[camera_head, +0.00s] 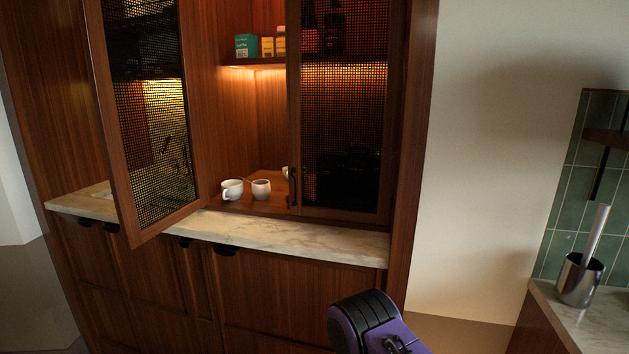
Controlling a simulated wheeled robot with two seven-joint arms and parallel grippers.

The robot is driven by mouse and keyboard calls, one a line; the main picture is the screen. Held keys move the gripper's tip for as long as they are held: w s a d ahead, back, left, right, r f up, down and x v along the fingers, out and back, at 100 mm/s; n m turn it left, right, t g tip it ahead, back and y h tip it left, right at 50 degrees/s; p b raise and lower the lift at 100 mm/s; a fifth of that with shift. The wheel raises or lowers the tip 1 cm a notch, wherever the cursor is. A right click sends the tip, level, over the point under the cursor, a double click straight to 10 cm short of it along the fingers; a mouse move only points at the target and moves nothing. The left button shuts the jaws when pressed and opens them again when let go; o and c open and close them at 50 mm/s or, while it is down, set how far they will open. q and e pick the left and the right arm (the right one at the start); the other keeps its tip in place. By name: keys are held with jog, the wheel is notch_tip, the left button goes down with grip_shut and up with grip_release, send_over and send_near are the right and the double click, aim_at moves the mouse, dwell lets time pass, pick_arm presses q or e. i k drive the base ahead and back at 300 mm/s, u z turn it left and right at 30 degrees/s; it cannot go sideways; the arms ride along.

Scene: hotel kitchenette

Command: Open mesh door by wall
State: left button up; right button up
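The mesh door by the wall (345,120) is the right-hand door of the wooden cabinet. It has a dark wood frame and looks shut. Its dark handle (292,187) is low on its left edge. The left mesh door (150,120) stands swung open toward me. A purple and black part of my arm (370,322) shows at the bottom, to the right of centre, in front of and below the cabinet. I see no fingers of either gripper.
A white cup (232,190) and a second cup (261,189) stand inside the cabinet. A marble ledge (300,238) runs below the doors. The pale wall (480,150) is at the right. A metal pot (579,280) stands on the right counter.

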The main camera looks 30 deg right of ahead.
aim_at(398, 24)
jog(key=z, duration=0.7)
jog(key=i, duration=1.2)
jog(key=z, duration=0.7)
